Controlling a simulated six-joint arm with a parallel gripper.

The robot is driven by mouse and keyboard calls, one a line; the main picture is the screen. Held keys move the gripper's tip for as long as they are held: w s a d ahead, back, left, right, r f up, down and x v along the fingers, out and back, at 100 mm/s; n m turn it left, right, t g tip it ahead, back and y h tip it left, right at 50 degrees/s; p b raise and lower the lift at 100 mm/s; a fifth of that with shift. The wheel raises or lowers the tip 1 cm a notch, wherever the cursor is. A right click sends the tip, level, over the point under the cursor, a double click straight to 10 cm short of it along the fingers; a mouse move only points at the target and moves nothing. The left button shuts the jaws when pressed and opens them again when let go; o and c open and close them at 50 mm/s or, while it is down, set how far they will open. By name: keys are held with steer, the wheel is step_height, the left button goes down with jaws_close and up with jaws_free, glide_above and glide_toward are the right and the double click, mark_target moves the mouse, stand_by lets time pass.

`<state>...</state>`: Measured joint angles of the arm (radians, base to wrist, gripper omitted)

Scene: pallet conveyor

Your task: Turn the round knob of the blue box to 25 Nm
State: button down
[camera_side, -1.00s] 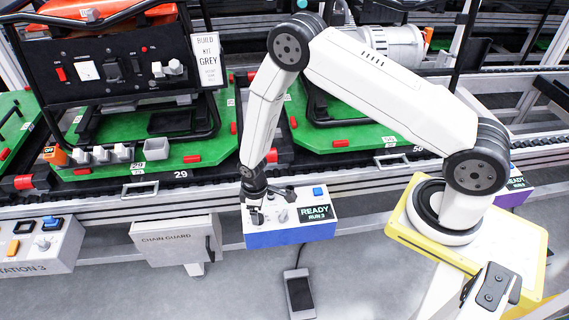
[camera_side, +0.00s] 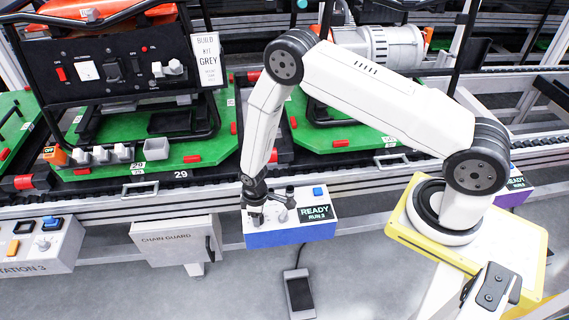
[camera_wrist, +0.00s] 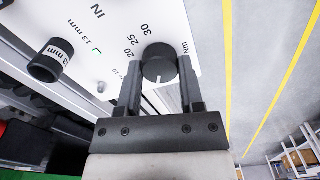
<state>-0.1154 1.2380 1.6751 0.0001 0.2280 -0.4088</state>
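The blue box (camera_side: 290,237), with a white top and a READY screen, stands in front of the conveyor in the side view. Its round dark knob (camera_wrist: 160,65) shows in the wrist view, with a white pointer line directed down the picture, away from the 25 mark (camera_wrist: 137,40). Marks 20, 25 and 30 are printed to the knob's upper left. My gripper (camera_wrist: 160,76) is at the knob, with one finger on either side and narrow gaps seeming to show. In the side view my gripper (camera_side: 257,212) is low over the box's left part, hiding the knob there.
A black cylinder labelled 13 mm (camera_wrist: 50,60) stands on the box top, left of the knob in the wrist view. A blue button (camera_side: 318,191) and the screen (camera_side: 315,213) are right of my gripper. A chain guard box (camera_side: 175,242) stands to the left.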

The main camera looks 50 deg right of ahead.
steer(key=shift+m, duration=0.3)
steer(key=m, duration=1.7)
steer(key=shift+m, duration=0.3)
steer(key=m, duration=0.5)
steer(key=shift+m, duration=0.3)
steer(key=shift+c, duration=1.1)
jaws_free()
